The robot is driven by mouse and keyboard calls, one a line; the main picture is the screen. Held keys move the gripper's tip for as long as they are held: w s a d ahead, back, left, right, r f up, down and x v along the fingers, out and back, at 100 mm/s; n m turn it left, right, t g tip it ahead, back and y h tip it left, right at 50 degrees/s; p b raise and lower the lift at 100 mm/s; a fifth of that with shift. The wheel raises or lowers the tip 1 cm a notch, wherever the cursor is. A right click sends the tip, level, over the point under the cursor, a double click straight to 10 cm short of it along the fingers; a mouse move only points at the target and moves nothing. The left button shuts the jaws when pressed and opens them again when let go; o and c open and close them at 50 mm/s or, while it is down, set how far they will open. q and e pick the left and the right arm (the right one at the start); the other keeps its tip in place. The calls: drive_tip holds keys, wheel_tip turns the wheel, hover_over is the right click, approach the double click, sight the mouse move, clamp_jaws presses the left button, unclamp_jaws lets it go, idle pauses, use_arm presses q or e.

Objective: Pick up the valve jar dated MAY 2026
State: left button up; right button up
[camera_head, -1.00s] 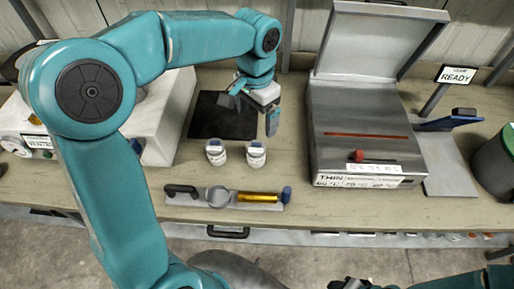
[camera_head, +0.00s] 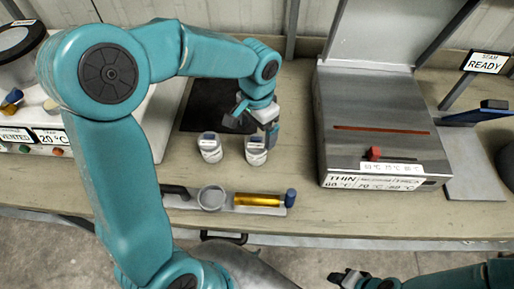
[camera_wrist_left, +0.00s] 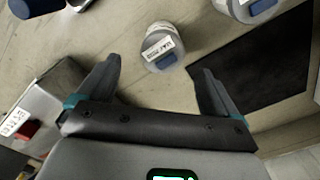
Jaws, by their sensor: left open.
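Two white jars with grey-blue lids stand side by side on the bench: the left jar (camera_head: 209,147) and the right jar (camera_head: 256,150). My left gripper (camera_head: 254,125) is open and empty, just behind and above the right jar. In the left wrist view, one jar (camera_wrist_left: 160,42) lies ahead, between the lines of the open fingers (camera_wrist_left: 160,70). Its lid label seems to read MAY with a year that is hard to make out. The other jar (camera_wrist_left: 255,8) is cut off at the top right, its date unreadable. My right gripper (camera_head: 350,278) is low in the head view.
A dark mat (camera_head: 205,108) lies behind the jars. A tool holder (camera_head: 225,202) with a ring and a brass cylinder lies in front. A steel hot plate (camera_head: 370,110) with its lid up stands right, and a white unit stands left. Bare bench lies between jars and hot plate.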

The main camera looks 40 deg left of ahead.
sight(256, 142)
use_arm(q)
drive_tip(key=f, duration=0.3)
drive_tip(key=shift+s+a+f, duration=0.1)
drive_tip(key=shift+s+a, duration=0.05)
drive_tip(key=shift+s, duration=0.05)
wheel_tip(256, 142, down, 5)
drive_tip(key=shift+w+a+f+p, duration=0.1)
drive_tip(key=shift+w+f+p, duration=0.05)
drive_tip(key=shift+p, duration=0.3)
drive_tip(key=c, duration=1.2)
